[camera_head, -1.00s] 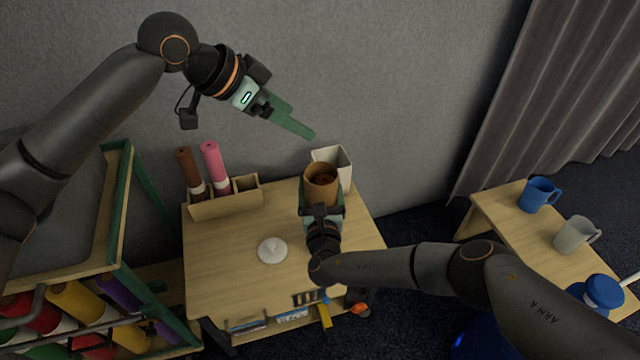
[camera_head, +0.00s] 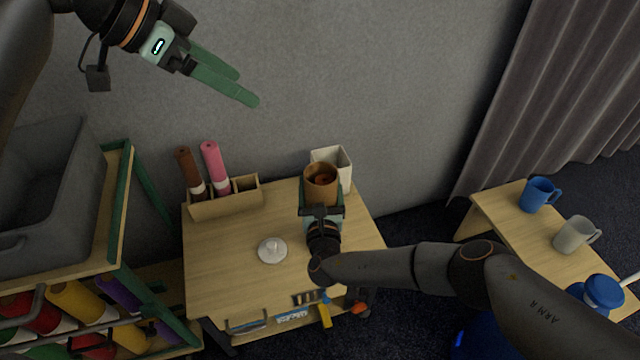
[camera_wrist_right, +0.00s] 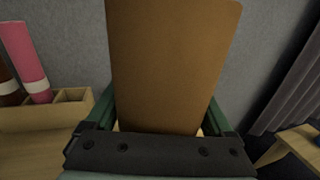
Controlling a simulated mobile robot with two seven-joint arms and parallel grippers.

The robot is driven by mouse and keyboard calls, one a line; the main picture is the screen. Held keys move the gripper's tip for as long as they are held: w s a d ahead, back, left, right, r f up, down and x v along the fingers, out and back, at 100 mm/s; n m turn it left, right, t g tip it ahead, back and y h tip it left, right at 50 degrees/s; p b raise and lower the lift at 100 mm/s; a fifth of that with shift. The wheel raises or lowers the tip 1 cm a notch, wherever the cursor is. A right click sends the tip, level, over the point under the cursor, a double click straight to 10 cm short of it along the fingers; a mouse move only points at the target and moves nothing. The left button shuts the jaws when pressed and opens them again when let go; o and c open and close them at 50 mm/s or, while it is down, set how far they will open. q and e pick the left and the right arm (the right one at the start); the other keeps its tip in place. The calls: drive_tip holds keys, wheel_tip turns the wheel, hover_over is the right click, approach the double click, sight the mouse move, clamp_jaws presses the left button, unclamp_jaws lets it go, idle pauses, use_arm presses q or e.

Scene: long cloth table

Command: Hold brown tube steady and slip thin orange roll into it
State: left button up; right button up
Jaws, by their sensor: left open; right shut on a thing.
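The brown tube (camera_head: 321,196) stands upright at the back right of the small wooden table, and it fills the middle of the right wrist view (camera_wrist_right: 170,60). My right gripper (camera_head: 321,212) is shut around it from the front. A small orange-red round patch (camera_head: 322,181) shows down inside the tube's open mouth. It looks like the end of the thin orange roll, but most of it is hidden by the tube wall. My left gripper (camera_head: 248,88) is open and empty, high up and to the left of the tube, in front of the grey wall.
A white square bin (camera_head: 343,160) stands just behind the tube. A wooden holder (camera_head: 225,203) with a brown roll (camera_head: 190,170) and a pink roll (camera_head: 214,165) is at the left. A white lid (camera_head: 272,251) lies mid-table. Mugs stand on a side table (camera_head: 520,220) at right.

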drive_tip(key=o, duration=1.2)
drive_tip(key=shift+o, duration=0.2)
drive_tip(key=shift+s, duration=0.1)
